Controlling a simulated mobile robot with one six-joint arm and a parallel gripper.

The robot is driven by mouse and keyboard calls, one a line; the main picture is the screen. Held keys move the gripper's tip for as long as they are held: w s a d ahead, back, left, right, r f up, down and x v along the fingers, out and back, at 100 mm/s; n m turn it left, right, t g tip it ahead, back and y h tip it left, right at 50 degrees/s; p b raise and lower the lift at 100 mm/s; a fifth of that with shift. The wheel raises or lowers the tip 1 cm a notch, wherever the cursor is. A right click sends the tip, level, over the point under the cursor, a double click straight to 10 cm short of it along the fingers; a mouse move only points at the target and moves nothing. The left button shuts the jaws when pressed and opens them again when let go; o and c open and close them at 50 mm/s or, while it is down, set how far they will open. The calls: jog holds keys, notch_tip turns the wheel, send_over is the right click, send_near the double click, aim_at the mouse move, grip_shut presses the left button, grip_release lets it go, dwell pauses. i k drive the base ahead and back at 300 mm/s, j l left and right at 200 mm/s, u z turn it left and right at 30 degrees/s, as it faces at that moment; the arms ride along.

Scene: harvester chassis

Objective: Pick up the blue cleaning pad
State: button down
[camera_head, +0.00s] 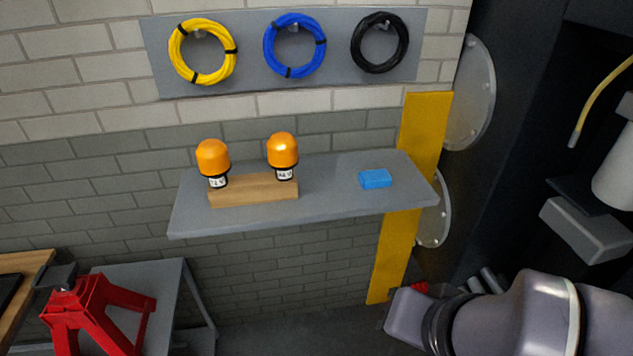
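The blue cleaning pad (375,178) is a small bright blue block. It lies flat on the right part of a grey wall shelf (330,195), with bare shelf around it. Nothing touches it from above. Part of my arm shows at the lower right, below and to the right of the shelf, apart from the pad. I cannot make out my gripper's fingers in this view.
Two orange beacon lamps (282,150) stand at a wooden block (253,189) on the shelf's left half. A yellow upright strip (424,130) is by the shelf's right end. Coiled cables (295,45) hang above. A red stand (97,313) is lower left. Dark machinery fills the right.

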aim_at(369, 179)
jog(key=z, duration=1.45)
jog(key=u, duration=1.45)
jog(key=i+j, duration=0.1)
jog(key=i, duration=0.3)
jog(key=i+z, duration=0.15)
jog(key=i, duration=0.3)
jog(key=i+j, duration=0.2)
jog(key=i, duration=0.2)
jog(key=l+z, duration=0.05)
